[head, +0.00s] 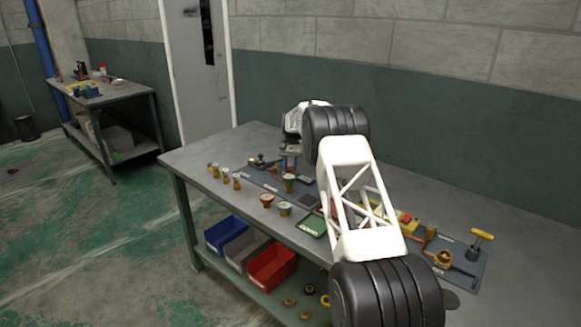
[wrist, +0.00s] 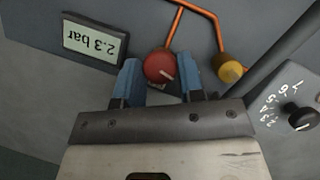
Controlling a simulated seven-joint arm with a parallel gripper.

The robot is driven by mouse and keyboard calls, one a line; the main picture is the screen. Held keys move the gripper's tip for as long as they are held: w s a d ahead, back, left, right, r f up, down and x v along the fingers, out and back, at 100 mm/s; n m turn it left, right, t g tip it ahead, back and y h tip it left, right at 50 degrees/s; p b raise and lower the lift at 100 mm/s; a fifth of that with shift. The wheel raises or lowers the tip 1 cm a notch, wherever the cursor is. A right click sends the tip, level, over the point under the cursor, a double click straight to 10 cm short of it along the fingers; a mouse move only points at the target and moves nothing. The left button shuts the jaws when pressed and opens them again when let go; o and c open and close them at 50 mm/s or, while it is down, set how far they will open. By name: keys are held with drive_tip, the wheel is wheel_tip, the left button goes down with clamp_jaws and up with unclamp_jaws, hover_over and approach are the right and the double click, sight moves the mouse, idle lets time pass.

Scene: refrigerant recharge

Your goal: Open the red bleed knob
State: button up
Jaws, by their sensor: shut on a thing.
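The red bleed knob (wrist: 159,66) shows in the wrist view as a round red knob with a pale pointer line, on a grey panel. My gripper (wrist: 160,80) has its blue fingers on either side of the knob's lower part and is shut on it. In the head view my white and black arm reaches over the workbench, and the gripper and knob cannot be made out there.
In the wrist view a display (wrist: 95,42) reads 2.3 bar upside down, left of the knob. A brass fitting (wrist: 228,68) on copper pipe and a black numbered dial (wrist: 298,116) are to the right. Several small fittings stand on the workbench (head: 215,148); bins sit below.

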drive_tip(key=shift+a+r+n+h, duration=0.1)
drive_tip(key=shift+n+h, duration=0.5)
drive_tip(key=shift+n, duration=0.9)
drive_tip(key=o, duration=0.9)
drive_tip(key=v, duration=0.7)
drive_tip(key=shift+w+r, duration=0.2)
drive_tip(key=shift+r, duration=0.1)
